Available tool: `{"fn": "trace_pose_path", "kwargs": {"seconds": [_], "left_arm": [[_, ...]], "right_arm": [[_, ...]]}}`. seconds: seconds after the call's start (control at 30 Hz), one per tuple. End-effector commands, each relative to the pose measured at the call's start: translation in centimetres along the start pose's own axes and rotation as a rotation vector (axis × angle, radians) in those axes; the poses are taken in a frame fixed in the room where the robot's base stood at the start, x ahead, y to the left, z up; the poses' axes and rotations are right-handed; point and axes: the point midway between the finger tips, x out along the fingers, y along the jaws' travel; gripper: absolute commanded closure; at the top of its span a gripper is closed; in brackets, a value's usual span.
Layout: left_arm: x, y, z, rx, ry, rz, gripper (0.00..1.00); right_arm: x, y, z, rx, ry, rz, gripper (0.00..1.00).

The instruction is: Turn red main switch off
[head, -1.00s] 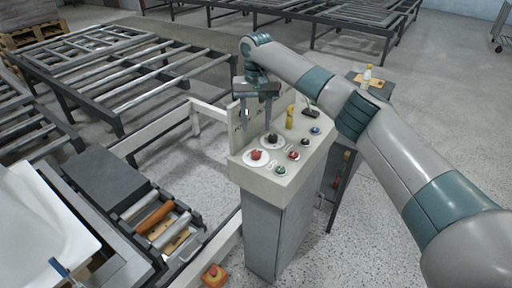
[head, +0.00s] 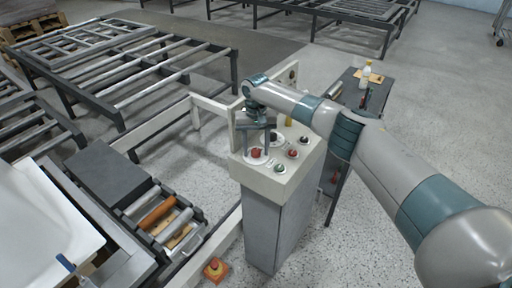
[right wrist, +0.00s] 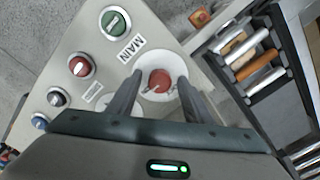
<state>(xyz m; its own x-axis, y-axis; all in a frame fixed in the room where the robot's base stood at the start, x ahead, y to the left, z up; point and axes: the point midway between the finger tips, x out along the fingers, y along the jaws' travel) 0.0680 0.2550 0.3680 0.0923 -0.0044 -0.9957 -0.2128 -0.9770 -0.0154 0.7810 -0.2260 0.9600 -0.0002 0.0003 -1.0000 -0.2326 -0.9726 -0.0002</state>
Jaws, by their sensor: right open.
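The red main switch (head: 256,153) is a red knob on a round white plate, on the sloped top of the control box (head: 262,178). In the right wrist view the red knob (right wrist: 160,80) lies near a "MAIN" label (right wrist: 131,49). My right gripper (head: 257,148) comes from above, pointing down at the switch. Its jaws are open, and in the right wrist view the fingertips (right wrist: 160,75) stand on either side of the knob. Whether they touch it I cannot tell. My left gripper is out of view.
Other controls share the panel: a green button (right wrist: 115,22), a smaller red button (right wrist: 81,66) and a black knob (head: 273,138). A red emergency button on an orange-yellow base (head: 215,268) is low beside the box. Roller conveyors (head: 165,215) stand at the left.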

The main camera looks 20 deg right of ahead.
Motion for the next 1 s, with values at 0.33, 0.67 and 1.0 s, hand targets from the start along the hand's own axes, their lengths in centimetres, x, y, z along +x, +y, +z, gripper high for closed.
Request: {"fn": "trace_pose_path", "kwargs": {"seconds": [0.33,0.67,1.0], "left_arm": [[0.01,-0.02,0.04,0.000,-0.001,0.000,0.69],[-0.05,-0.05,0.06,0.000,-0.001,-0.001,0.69],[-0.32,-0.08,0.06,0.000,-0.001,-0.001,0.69]], "right_arm": [[-0.04,0.00,-0.01,0.000,0.000,0.000,0.95],[-0.06,0.02,-0.01,-0.027,0.000,0.001,0.95],[-0.10,0.06,-0.02,-0.188,-0.001,-0.001,0.95]]}}
